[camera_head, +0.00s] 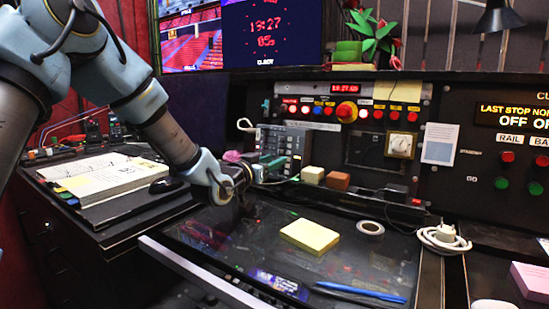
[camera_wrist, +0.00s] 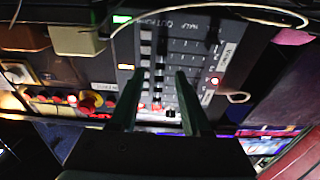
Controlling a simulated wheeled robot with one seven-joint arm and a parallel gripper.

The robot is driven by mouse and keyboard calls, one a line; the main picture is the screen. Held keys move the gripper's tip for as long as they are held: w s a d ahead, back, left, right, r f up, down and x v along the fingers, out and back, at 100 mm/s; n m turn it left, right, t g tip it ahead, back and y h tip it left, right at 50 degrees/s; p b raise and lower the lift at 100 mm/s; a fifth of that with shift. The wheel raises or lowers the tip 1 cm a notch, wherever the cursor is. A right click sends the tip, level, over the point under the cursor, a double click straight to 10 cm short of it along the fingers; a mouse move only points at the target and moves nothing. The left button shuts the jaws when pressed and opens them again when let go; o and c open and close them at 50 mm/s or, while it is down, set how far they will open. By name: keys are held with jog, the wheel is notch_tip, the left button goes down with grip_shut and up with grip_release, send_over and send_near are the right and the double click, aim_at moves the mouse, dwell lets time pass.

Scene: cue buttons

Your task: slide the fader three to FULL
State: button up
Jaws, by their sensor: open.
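The grey fader panel (camera_head: 285,138) stands at the back of the desk, left of centre in the head view. It fills the middle of the wrist view (camera_wrist: 208,50), which sees it upside down, with dark slots, printed lines and the word HALF. Small fader knobs show along it, but I cannot tell which is fader three or where its knob stands. My gripper (camera_wrist: 160,74) is open, with its two green fingers apart in front of the panel and nothing visibly held. In the head view my gripper (camera_head: 272,163) is at the panel's lower front; contact is unclear.
A cream block (camera_head: 312,175) and a brown block (camera_head: 337,181) sit right of the panel. Yellow notes (camera_head: 310,236), a tape roll (camera_head: 370,228) and a blue pen (camera_head: 360,292) lie on the glass desk. An open binder (camera_head: 115,178) lies left.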

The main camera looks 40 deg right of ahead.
jog(key=shift+w+d, duration=0.15)
jog(key=shift+d, duration=0.4)
grip_shut()
dwell(1.1)
